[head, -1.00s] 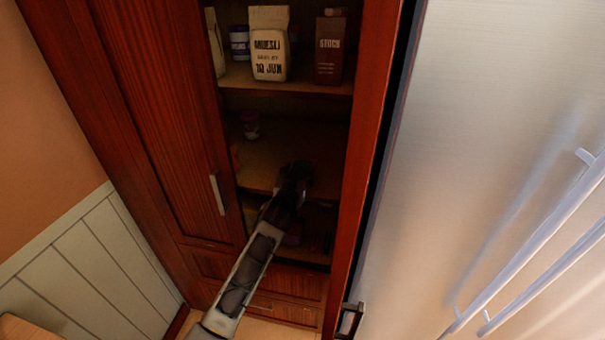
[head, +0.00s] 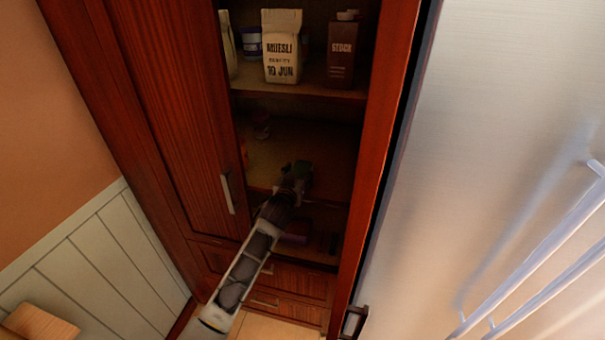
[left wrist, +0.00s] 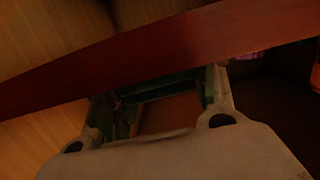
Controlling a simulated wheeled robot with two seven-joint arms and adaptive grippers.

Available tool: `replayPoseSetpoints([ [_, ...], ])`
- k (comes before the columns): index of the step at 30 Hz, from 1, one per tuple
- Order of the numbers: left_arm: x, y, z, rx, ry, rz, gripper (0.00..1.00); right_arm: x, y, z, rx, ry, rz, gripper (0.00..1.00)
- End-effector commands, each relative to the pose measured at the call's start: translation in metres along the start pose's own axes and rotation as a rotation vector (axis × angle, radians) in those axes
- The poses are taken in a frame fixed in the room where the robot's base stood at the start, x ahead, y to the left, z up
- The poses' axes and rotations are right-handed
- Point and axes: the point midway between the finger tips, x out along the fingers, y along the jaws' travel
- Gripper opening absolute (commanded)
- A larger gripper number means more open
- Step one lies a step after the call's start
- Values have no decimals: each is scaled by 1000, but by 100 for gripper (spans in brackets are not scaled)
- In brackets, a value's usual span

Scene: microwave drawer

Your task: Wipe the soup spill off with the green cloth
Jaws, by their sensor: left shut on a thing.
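My left gripper (head: 292,180) reaches into the open red-brown cupboard, at the front of the middle shelf (head: 290,145). It is shut on the green cloth (head: 302,169), which shows as a small dark green patch at the fingertips. In the left wrist view, dark green cloth (left wrist: 125,115) shows between the fingers, below a red-brown wooden edge that crosses the picture. I cannot make out the soup spill; the shelf is in deep shadow and partly behind the gripper. My right gripper is not in view.
A muesli bag (head: 282,47) and a stock carton (head: 342,52) stand on the upper shelf. The closed left door (head: 175,110) and the fridge (head: 510,150) flank the opening.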

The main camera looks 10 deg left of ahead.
Motion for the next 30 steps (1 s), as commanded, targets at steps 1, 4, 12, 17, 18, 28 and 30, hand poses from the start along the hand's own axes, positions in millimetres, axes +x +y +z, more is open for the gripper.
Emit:
replayPoseSetpoints([
  [1,0,-4,0,2,-4,-3,37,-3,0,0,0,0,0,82],
  [4,0,-10,0,2,-3,-2,37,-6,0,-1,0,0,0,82],
  [12,0,-18,0,2,-2,-1,37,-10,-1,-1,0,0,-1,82],
  [17,0,-18,0,1,-1,-1,37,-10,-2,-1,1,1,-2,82],
  [18,0,-18,0,1,-1,0,37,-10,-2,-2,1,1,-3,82],
  [28,0,-25,-1,1,0,0,37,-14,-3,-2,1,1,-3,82],
  [30,0,-29,0,1,0,-1,37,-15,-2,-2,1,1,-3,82],
])
